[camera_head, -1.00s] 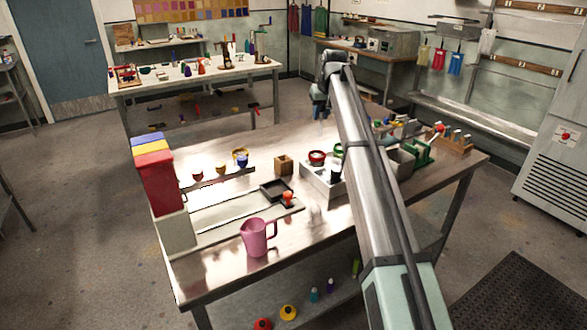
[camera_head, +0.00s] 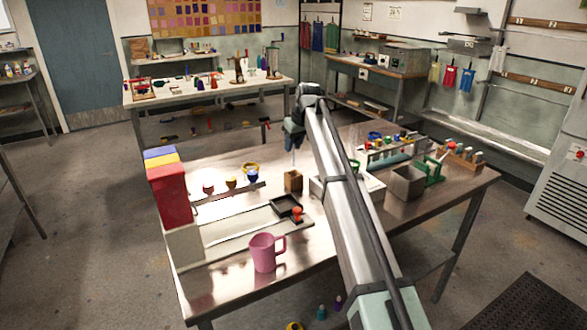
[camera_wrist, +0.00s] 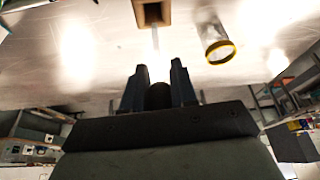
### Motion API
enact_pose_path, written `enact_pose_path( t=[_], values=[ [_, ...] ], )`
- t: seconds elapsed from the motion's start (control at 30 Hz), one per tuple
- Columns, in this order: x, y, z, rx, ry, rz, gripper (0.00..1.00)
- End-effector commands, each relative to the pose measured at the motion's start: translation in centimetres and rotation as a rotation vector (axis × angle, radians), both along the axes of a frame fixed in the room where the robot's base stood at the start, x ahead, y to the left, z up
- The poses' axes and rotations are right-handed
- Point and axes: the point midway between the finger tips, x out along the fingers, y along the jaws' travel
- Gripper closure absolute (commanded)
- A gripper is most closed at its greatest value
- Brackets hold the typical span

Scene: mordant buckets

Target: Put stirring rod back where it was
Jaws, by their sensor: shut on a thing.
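My gripper (camera_head: 294,128) is over the middle of the steel table, pointing down. It is shut on a thin pale stirring rod (camera_head: 294,158), which hangs roughly upright below the fingers. A small wooden block holder (camera_head: 293,182) with a square opening stands directly under the rod. In the wrist view the rod (camera_wrist: 155,40) runs from between the fingertips (camera_wrist: 158,82) toward the wooden holder (camera_wrist: 152,13). I cannot tell whether its lower tip is above the opening or inside it.
A yellow-rimmed glass vessel (camera_head: 250,167) stands left of the holder. A rack with coloured cups (camera_head: 231,185), a black tray (camera_head: 286,207) and a pink jug (camera_head: 264,252) are nearby. My arm hides part of a white tray (camera_head: 373,190). A grey bucket (camera_head: 407,183) stands right.

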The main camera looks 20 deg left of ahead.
Motion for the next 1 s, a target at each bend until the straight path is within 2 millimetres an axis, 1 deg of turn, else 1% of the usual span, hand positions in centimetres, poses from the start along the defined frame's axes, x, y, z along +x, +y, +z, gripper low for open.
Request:
enact_pose_path(
  t=[0.03, 0.13, 0.37, 0.6, 1.0],
  values=[
    [-0.1, -0.1, -0.9, 0.0, 0.0, 0.0, 1.0],
    [-0.1, -0.1, -2.6, -0.001, 0.001, -0.001, 1.0],
    [0.0, 0.0, -4.3, 0.0, -0.001, -0.001, 1.0],
    [0.0, 0.0, -7.0, 0.0, -0.001, -0.001, 1.0],
    [0.0, 0.0, -7.5, 0.0, -0.001, -0.001, 1.0]
  ],
)
